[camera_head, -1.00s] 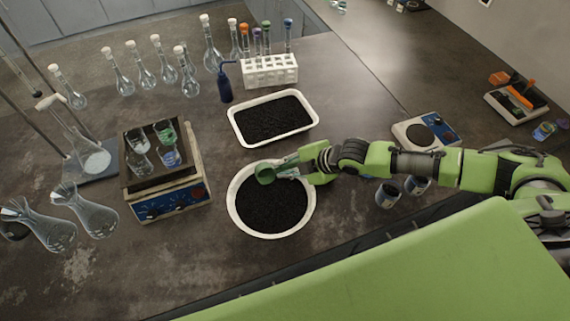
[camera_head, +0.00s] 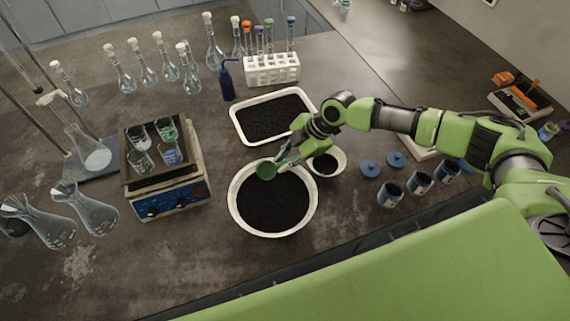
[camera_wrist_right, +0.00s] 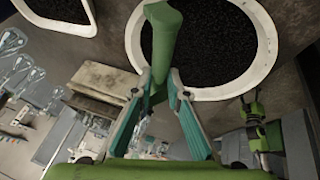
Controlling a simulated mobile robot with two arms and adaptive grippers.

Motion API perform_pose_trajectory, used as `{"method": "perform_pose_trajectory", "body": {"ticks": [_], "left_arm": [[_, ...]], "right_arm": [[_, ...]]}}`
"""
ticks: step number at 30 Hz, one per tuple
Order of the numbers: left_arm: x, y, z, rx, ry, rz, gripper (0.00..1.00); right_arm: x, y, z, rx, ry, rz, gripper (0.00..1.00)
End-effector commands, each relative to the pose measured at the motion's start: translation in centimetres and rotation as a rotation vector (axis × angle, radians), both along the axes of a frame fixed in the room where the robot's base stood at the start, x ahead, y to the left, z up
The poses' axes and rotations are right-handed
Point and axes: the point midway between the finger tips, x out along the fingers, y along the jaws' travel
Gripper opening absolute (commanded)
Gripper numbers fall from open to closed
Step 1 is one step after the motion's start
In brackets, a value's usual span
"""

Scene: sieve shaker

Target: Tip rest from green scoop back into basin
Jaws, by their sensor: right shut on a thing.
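The green scoop (camera_head: 266,171) is over the upper rim of the round white basin (camera_head: 232,205), which holds dark granular material. My right gripper (camera_head: 284,160) is shut on the scoop's handle. In the right wrist view the scoop (camera_wrist_right: 163,40) extends from between the fingertips of the gripper (camera_wrist_right: 163,92) across the basin's rim (camera_wrist_right: 135,38). Whether anything is left in the scoop's bowl cannot be told.
A rectangular white tray (camera_head: 238,128) of dark material lies behind the basin. A small white bowl (camera_head: 340,163) with dark material stands right of it. Several small jars (camera_head: 419,183) and blue lids (camera_head: 370,168) are further right.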

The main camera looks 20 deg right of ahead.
Motion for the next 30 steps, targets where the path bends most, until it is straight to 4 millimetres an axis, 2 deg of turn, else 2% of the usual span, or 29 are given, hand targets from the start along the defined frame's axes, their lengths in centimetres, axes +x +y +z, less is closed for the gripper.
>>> {"method": "perform_pose_trajectory", "body": {"ticks": [11,24,30], "left_arm": [[0.0,0.0,-0.3,0.0,0.0,0.0,0.59],[0.0,0.0,-4.6,0.0,0.0,0.0,0.59],[0.0,0.0,-4.7,0.0,0.0,0.0,0.59]], "right_arm": [[0.2,0.0,0.0,-0.001,0.03,-0.002,0.0],[1.2,0.2,-0.1,-0.022,0.37,-0.002,0.0],[1.1,0.1,0.5,-0.024,0.413,0.0,0.0]]}}
